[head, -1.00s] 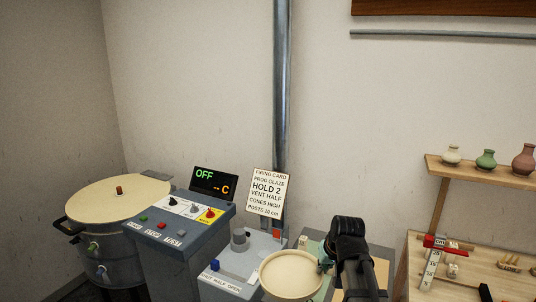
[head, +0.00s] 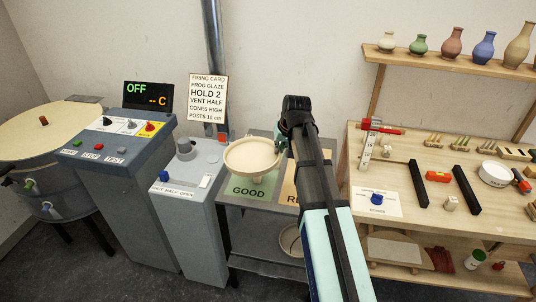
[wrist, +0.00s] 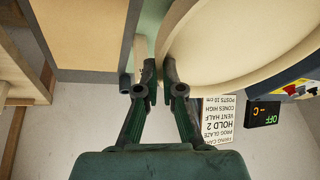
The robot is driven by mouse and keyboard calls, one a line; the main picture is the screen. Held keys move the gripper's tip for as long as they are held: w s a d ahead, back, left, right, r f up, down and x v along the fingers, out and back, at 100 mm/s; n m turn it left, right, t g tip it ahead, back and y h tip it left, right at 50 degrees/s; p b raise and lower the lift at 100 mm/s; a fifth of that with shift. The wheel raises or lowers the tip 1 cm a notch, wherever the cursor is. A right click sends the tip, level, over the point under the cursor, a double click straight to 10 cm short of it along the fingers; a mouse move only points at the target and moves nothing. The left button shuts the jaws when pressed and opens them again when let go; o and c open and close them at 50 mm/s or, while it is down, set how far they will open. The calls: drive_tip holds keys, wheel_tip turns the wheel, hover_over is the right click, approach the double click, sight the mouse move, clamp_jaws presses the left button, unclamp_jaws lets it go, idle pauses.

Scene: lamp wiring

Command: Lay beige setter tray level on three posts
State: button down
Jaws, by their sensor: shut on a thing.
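The beige setter tray (head: 252,155), a shallow round dish with a raised rim, is held roughly level above the green GOOD area of a grey stand. My gripper (head: 284,143) is shut on its right-hand rim in the head view. In the wrist view, my gripper's fingers (wrist: 158,75) meet at the rim of the tray (wrist: 235,45), which fills the upper right. A small pale piece shows just below the tray; I cannot tell whether it is attached or standing on the stand. I cannot make out three posts as a set.
The round kiln (head: 45,135) stands at far left, its lid on. A control cabinet (head: 120,150) reading OFF and a vent box (head: 190,175) stand between it and the grey stand (head: 245,212). A wooden workbench (head: 400,175) with many small items is at right.

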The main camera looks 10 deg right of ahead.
drive_tip(key=w+d+r+m, duration=0.1)
drive_tip(key=w+d, duration=0.2)
drive_tip(key=w, duration=0.4)
drive_tip(key=w+d+r+m, duration=0.1)
drive_tip(key=w+d, duration=0.2)
drive_tip(key=w, duration=0.4)
wheel_tip(320, 180, down, 6)
drive_tip(key=b, duration=0.3)
drive_tip(key=shift+s+f+t+b, duration=0.2)
drive_tip(key=shift+f+t+b, duration=0.05)
drive_tip(key=shift+t+b, duration=0.1)
drive_tip(key=shift+f, duration=0.5)
drive_tip(key=c, duration=1.2)
unclamp_jaws()
drive_tip(key=shift+c, duration=0.2)
drive_tip(key=shift+s+d, duration=0.1)
